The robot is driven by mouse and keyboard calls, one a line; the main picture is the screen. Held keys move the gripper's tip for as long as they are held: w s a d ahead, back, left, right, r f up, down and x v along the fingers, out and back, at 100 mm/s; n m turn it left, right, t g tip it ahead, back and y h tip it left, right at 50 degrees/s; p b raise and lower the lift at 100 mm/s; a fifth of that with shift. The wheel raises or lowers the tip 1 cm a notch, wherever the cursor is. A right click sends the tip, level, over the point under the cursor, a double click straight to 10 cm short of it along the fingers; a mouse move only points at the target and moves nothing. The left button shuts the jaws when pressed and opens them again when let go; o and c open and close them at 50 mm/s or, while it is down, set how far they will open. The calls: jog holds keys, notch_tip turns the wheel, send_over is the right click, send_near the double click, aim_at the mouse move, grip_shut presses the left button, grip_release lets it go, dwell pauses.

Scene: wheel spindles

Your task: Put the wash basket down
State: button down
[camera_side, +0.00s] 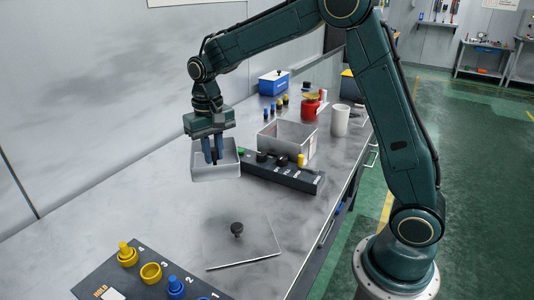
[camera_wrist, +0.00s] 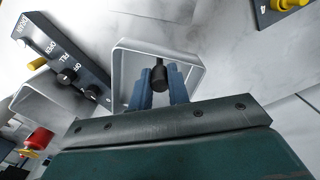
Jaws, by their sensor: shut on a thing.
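The wash basket is a small, light grey, open square tray (camera_side: 230,172) beside the control panel in the side view. It also shows in the wrist view (camera_wrist: 193,62). My gripper (camera_side: 213,152) points down into it, and its blue fingers (camera_wrist: 160,82) are shut on the dark post in its middle. The basket looks roughly level. I cannot tell surely whether its underside touches the bench. The part of its floor behind my fingers is hidden.
A black control panel (camera_side: 285,174) stands right of the basket, with an open grey tank (camera_side: 290,138) behind it. A flat lid with a black knob (camera_side: 237,230) lies in front. A numbered spindle holder (camera_side: 140,278) is at front left. Bare bench (camera_side: 140,190) lies left.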

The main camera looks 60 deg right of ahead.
jog(key=s+d+r+m, duration=0.4)
jog(key=s+r+m, duration=0.4)
jog(key=s+r, duration=0.1)
jog(key=shift+s+d, duration=0.15)
jog(key=shift+s, duration=0.45)
jog(key=shift+f, duration=0.15)
notch_tip(320, 180, down, 20)
jog(key=shift+r, duration=0.1)
dwell(0.4)
jog(key=c, duration=1.3)
grip_release()
jog(key=shift+s, duration=0.15)
jog(key=shift+c, duration=0.2)
